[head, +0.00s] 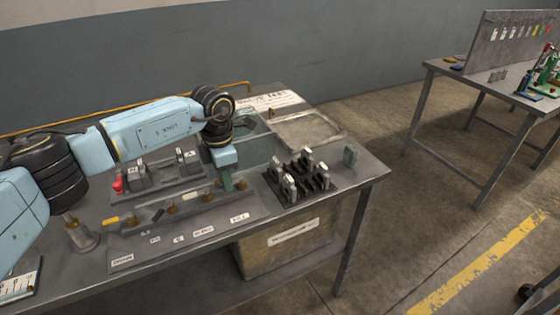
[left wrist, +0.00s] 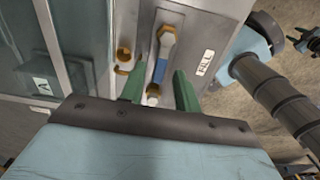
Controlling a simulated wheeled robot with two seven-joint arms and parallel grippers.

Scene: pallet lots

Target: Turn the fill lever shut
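The fill lever (left wrist: 160,70) has a blue grip and a brass-coloured pivot in the left wrist view, beside a white FILL label (left wrist: 205,62). My left gripper (left wrist: 158,76) points at the panel with its two green fingers apart, one on each side of the lever; a gap shows on both sides. In the head view my left gripper (head: 227,182) is over the right end of the valve panel (head: 190,222). There the FILL label (head: 240,217) is at the panel's front right, and the lever is largely hidden. My right gripper is not recognisable in either view.
Several other valves stand along the panel to the left. A dark rack with grey clamps (head: 300,178) stands close to the right of the gripper. A glass-sided tank (head: 255,148) is behind.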

